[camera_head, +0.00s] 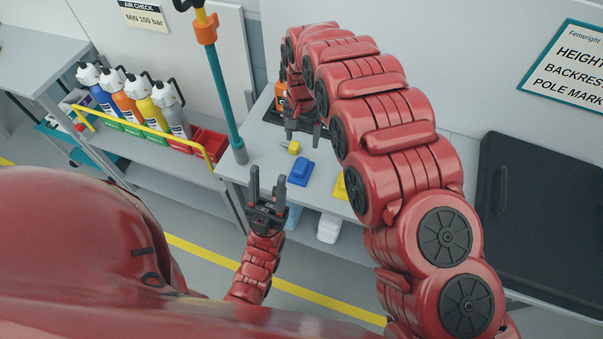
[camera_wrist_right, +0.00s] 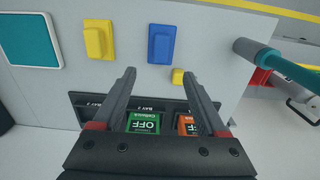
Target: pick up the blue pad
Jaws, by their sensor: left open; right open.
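The blue pad (camera_head: 300,172) lies on the grey bench top, with a raised block on its flat base. In the right wrist view the blue pad (camera_wrist_right: 161,43) lies beyond the fingertips, apart from them. My right gripper (camera_head: 302,136) is open and empty over the back of the bench; its fingers also show in the wrist view (camera_wrist_right: 168,84). My left gripper (camera_head: 267,176) is open, pointing up near the bench's front edge, to the left of the blue pad and not visibly holding anything.
A yellow pad (camera_wrist_right: 99,39) lies beside the blue one; a small yellow block (camera_wrist_right: 178,76) is nearer the right gripper. Green (camera_wrist_right: 143,121) and orange (camera_wrist_right: 188,124) units sit in a dark tray. A teal pole (camera_head: 225,100) stands at the bench's left end.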

